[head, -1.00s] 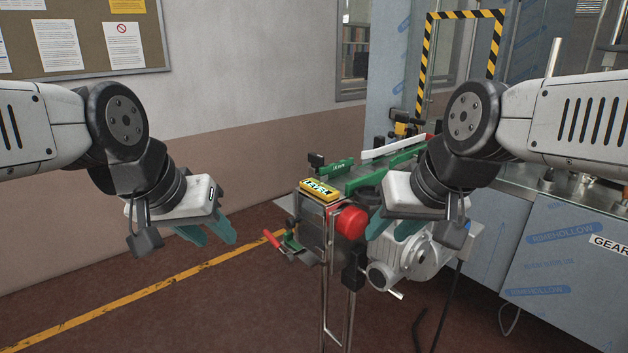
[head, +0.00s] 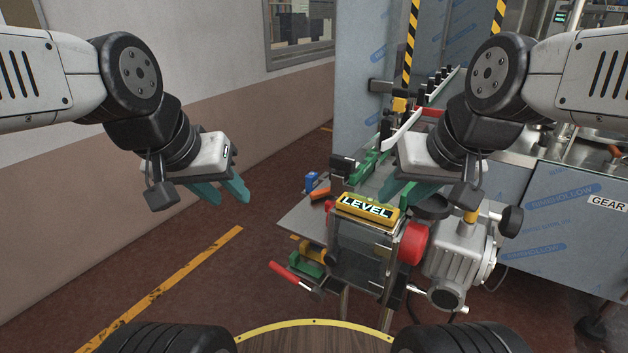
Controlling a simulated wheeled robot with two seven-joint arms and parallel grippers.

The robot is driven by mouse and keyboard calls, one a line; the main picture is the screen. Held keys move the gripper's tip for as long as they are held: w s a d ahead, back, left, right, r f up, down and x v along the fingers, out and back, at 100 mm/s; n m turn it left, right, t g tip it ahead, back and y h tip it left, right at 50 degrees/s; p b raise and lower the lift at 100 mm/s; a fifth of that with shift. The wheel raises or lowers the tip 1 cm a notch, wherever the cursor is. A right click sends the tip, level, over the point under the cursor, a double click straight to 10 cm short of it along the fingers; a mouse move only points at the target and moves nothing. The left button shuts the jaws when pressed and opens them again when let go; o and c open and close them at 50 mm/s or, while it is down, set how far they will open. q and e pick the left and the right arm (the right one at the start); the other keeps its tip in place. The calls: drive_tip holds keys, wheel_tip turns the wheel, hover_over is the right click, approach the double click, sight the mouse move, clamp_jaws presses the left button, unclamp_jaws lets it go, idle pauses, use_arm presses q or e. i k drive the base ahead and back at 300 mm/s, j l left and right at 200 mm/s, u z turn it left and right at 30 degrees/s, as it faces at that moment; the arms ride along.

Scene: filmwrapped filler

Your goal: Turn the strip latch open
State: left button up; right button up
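A machine with a yellow LEVEL block (head: 367,210) on top stands ahead of me. On its near left side a red-handled lever (head: 289,274) sticks out beside a green clamp (head: 308,262). I cannot tell for certain which part is the strip latch. My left gripper (head: 228,193) is open and empty in the air, left of the machine and apart from it. My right gripper (head: 405,192) looks open and empty, in front of the machine's top in the picture. It hides part of the green rail (head: 371,164), and its gap to the machine is unclear.
A red knob (head: 413,243) and a grey motor housing (head: 461,250) sit at the machine's right. A blue-filmed cabinet (head: 570,225) stands further right. The floor at left, with a yellow line (head: 170,285), is clear. A wall borders it.

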sight(343, 166)
drive_tip(key=i+j+z, duration=0.1)
drive_tip(key=z, duration=0.25)
drive_tip(key=j+z, duration=0.45)
drive_tip(key=z, duration=0.2)
drive_tip(key=i+j+z, duration=0.1)
drive_tip(key=j+z, duration=0.15)
drive_tip(key=j, duration=0.65)
drive_tip(key=j+z, duration=0.3)
drive_tip(key=j, duration=0.6)
drive_tip(key=k+j, duration=0.5)
drive_tip(key=k, duration=0.15)
drive_tip(key=z, duration=0.65)
drive_tip(key=i+j, duration=0.1)
drive_tip(key=i, duration=0.25)
